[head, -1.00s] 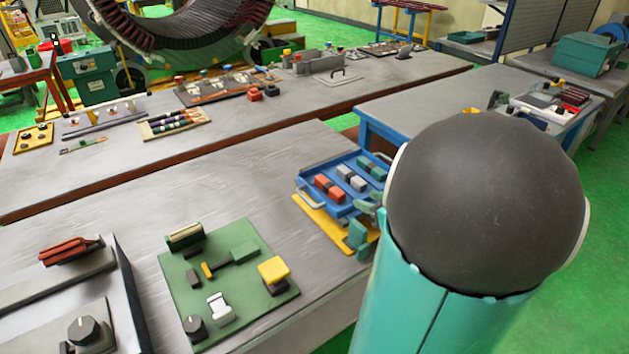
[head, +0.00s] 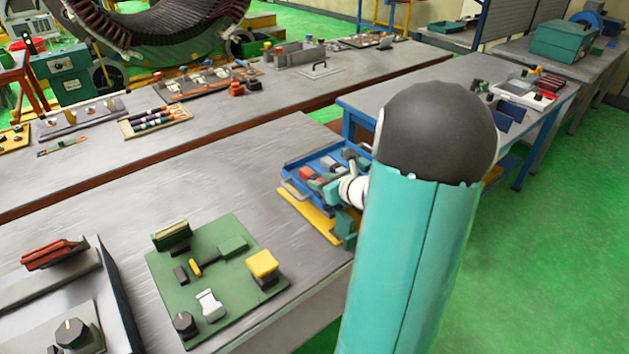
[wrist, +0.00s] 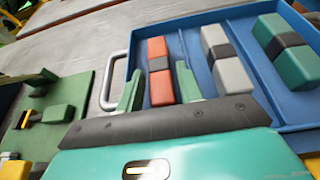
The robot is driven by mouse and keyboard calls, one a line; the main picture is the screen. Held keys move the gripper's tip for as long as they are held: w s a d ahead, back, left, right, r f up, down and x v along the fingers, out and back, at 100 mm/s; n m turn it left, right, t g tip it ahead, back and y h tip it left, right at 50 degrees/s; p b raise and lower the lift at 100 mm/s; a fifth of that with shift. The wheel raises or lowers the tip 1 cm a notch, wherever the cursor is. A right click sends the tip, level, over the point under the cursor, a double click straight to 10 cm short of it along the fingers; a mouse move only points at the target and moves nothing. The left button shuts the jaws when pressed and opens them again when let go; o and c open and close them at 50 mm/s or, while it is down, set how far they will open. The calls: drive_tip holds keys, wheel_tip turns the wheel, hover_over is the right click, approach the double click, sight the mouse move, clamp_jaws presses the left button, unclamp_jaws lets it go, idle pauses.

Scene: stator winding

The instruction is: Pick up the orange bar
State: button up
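The orange bar (wrist: 160,72), with a dark band around its middle, lies in the blue tray (wrist: 190,30). My gripper (wrist: 158,82) is open in the wrist view, with one green finger to each side of the bar. Gaps show between the fingers and the bar, and I cannot tell how high the fingertips are above it. In the head view, the orange bar (head: 307,173) is partly hidden by my gripper (head: 322,187) over the tray's near part.
A grey bar (wrist: 226,58) and a green bar (wrist: 284,46) lie farther right in the tray. A metal handle (wrist: 111,80) is on the tray's left side. A green board (head: 215,275) with several blocks stands left of the tray. Bare grey table (head: 110,205) lies beyond it.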

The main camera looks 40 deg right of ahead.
drive_tip(key=shift+w, duration=0.1)
clamp_jaws()
drive_tip(key=shift+r, duration=0.45)
wheel_tip(320, 180, up, 2)
drive_tip(key=shift+r, duration=0.2)
drive_tip(key=a+r, duration=0.1)
drive_tip(key=r, duration=0.1)
drive_tip(key=s+a+r, duration=0.1)
drive_tip(key=a+r, duration=0.2)
drive_tip(key=shift+s+a+r, duration=0.3)
drive_tip(key=shift+s+r, duration=0.1)
drive_tip(key=s+a+r, duration=0.3)
drive_tip(key=a+r, duration=0.1)
drive_tip(key=a, duration=0.4)
drive_tip(key=shift+s+a, duration=0.2)
drive_tip(key=shift+s, duration=0.1)
